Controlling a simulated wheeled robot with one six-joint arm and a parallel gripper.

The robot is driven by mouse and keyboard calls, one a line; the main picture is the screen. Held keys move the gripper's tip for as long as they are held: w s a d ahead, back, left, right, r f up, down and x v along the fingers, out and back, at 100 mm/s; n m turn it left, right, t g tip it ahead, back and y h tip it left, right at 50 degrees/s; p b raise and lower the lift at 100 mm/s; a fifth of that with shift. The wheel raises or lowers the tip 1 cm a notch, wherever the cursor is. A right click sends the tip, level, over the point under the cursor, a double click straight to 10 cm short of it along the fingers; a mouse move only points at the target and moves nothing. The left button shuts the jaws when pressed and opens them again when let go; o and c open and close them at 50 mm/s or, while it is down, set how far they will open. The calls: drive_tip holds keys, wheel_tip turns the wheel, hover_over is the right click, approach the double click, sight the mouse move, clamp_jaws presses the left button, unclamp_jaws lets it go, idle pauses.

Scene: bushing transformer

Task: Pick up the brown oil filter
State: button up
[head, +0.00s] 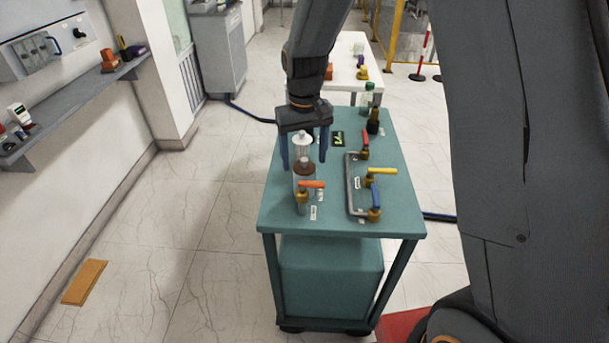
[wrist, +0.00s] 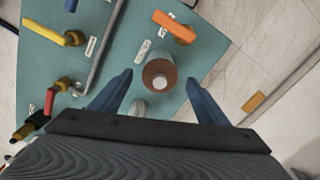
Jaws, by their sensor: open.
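The brown oil filter (wrist: 151,68) is a reddish-brown cylinder with a pale grey centre, standing on the teal table in the wrist view. In the head view its brown part (head: 304,168) shows below a clear piece with a white cap (head: 302,138). My gripper (head: 304,163) hangs over the table with blue fingers pointing down. In the wrist view, my gripper (wrist: 160,80) is open, with the filter between the fingertips in the picture and no visible contact. Whether the fingertips are level with the filter cannot be told.
An orange-handled valve (head: 312,184) stands close to the filter. A grey pipe (head: 349,185) with red (head: 365,138), yellow (head: 382,171) and blue-handled (head: 375,196) valves is to the right. A dark bottle (head: 373,121) stands at the back. The teal table's (head: 345,224) front edge is bare.

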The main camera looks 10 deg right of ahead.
drive_tip(key=shift+f, duration=0.3)
drive_tip(key=c, duration=1.6)
drive_tip(key=shift+o, duration=0.2)
drive_tip(key=shift+r, duration=0.1)
